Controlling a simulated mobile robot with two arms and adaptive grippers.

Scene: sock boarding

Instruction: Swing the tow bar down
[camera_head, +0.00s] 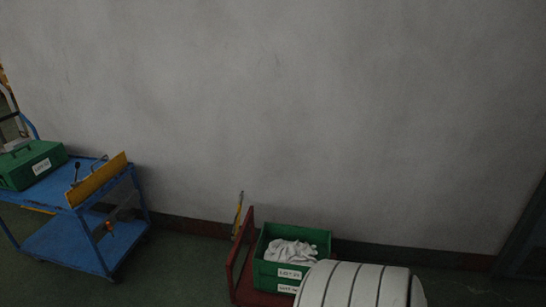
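A thin yellow bar (238,216), which looks like the tow bar, stands nearly upright close to the wall. It rises behind the red frame (240,252) at the left end of a low red cart. Its lower end is hidden behind the frame. The cart carries a green crate (322,240) with white cloth pieces (291,252) inside, which look like socks. White labels are on the crate's front. The crate's lower right part is hidden. Neither my left nor my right gripper shows in the head view.
A blue two-shelf trolley (68,244) stands at the left. It carries a green labelled box (33,164) and an upright yellow panel (97,178). A grey wall (330,110) runs behind. Green floor (185,268) is clear between trolley and cart.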

